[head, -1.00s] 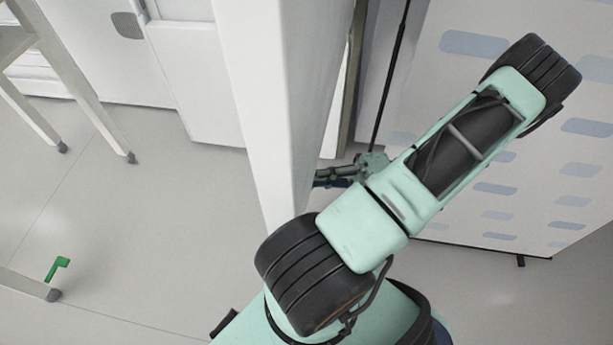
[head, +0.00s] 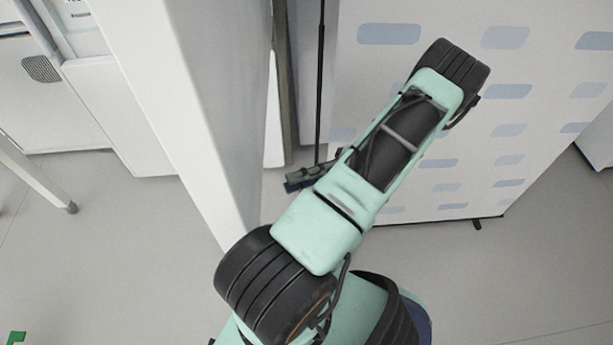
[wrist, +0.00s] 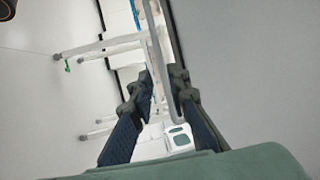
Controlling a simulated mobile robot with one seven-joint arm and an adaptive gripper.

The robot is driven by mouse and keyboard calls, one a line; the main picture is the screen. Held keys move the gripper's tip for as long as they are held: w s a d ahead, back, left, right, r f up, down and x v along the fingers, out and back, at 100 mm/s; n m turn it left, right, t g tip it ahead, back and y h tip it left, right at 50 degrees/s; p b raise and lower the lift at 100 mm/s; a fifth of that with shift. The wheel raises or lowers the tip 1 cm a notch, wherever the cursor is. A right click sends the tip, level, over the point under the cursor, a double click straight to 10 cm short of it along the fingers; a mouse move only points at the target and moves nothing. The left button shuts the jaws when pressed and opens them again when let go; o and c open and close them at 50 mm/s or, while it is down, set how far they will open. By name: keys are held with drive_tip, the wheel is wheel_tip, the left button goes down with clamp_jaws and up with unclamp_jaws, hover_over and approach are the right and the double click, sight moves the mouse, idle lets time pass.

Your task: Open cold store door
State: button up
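A tall pale panel (head: 185,100) stands edge-on left of my arm in the head view; I cannot tell whether it is the cold store door or a wall end. In the wrist view a smooth grey upright bar (wrist: 158,60), rounded at its lower end like a handle, runs between the fingers of my gripper (wrist: 163,85). The fingers stand apart on either side of it, and I cannot tell whether either touches it. In the head view my gripper (head: 303,178) is low beside the panel, partly hidden by my arm. A plain grey surface (wrist: 245,70) fills the wrist view's right side.
A white panel with blue patches (head: 440,130) stands right of my arm on feet. A thin dark upright line (head: 321,80) shows behind the arm. A white table leg (head: 40,175) and a green item (head: 17,338) are at left. Floor (head: 110,250) is clear at lower left.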

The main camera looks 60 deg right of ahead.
drive_tip(key=shift+v, duration=1.15)
drive_tip(key=shift+a, duration=0.1)
